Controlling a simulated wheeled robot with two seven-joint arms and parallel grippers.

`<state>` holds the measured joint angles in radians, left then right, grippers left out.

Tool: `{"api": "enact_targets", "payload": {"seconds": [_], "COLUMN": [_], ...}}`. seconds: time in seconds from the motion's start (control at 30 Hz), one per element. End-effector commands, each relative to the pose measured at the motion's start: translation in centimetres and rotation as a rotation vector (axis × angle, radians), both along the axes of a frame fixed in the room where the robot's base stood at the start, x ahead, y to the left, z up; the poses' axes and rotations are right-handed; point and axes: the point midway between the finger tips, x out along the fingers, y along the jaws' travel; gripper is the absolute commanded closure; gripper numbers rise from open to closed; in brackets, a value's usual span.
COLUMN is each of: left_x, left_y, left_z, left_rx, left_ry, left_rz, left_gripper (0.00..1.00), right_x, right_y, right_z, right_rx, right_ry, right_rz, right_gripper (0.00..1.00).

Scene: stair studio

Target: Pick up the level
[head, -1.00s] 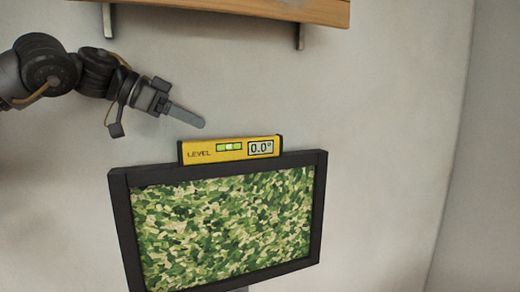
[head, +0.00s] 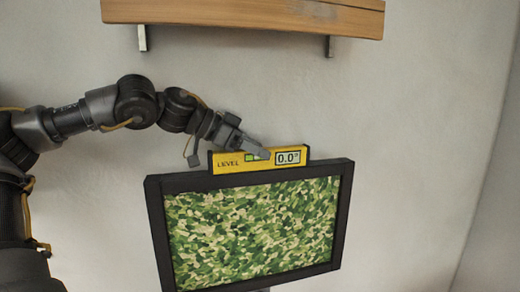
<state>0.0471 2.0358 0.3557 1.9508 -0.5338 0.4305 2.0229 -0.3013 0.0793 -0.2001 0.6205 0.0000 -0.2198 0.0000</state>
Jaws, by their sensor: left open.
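The yellow level (head: 228,166) with black end caps lies along the top edge of a dark picture frame (head: 154,232). Its face shows LEVEL, a green vial and a display reading 0.0°. My left gripper (head: 258,150) is at the level, coming in from the upper left. One finger crosses in front of the level's upper middle and partly covers the vial. My right gripper is not in view.
The frame holds a green and cream mottled picture (head: 255,235). A wooden shelf (head: 240,14) on metal brackets is on the wall above. The pale wall (head: 420,130) to the right of the frame is clear.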

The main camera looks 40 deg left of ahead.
Motion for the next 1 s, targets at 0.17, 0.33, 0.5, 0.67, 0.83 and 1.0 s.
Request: {"api": "enact_targets", "payload": {"seconds": [0.17,0.33,0.5,0.67,0.83,1.0], "left_x": [1.08,1.21,1.21,1.20,1.20,1.18], "left_y": [-0.74,-0.84,-0.84,-0.83,-0.82,-0.81], "left_z": [-0.68,-0.81,-0.81,-0.81,-0.76,-0.77], "left_rx": [0.001,0.000,0.001,0.001,0.000,0.001], "left_ry": [0.002,-0.002,-0.002,-0.002,-0.002,-0.002], "left_rz": [0.000,0.000,0.000,0.000,0.000,0.000], "left_gripper": [0.50,0.50,0.62,0.83,1.00,1.00], "right_x": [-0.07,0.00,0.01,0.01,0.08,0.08], "right_y": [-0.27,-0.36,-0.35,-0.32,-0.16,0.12], "right_z": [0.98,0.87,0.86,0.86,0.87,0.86], "right_rx": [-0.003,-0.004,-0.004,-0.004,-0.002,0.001], "right_ry": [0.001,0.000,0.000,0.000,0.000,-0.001], "right_rz": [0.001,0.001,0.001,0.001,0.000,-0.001], "right_gripper": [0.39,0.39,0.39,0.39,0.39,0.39]}}
